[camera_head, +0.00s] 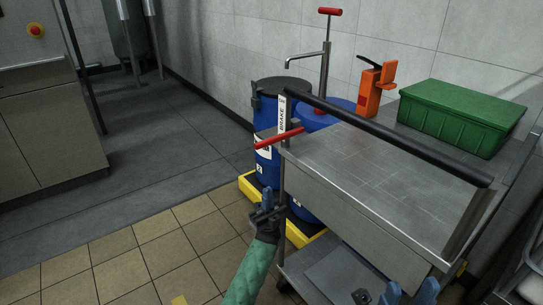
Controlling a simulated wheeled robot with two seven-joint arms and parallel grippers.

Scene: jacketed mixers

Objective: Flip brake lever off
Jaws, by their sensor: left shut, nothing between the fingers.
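The red brake lever (279,138) sticks out to the left from the cart's near left corner post, roughly level. A white label reading BRAKE (282,114) stands just above it. My left gripper (267,197), on a green-sleeved arm, is shut and empty. It is below the lever and slightly left of it in the picture, apart from it, with blue fingertips pointing up.
The grey metal cart (350,165) has a black handle bar (385,137) along its top. Blue drums (268,155) stand on a yellow tray (248,188) behind the gripper. A green crate (462,112) and an orange device (370,90) are at the back.

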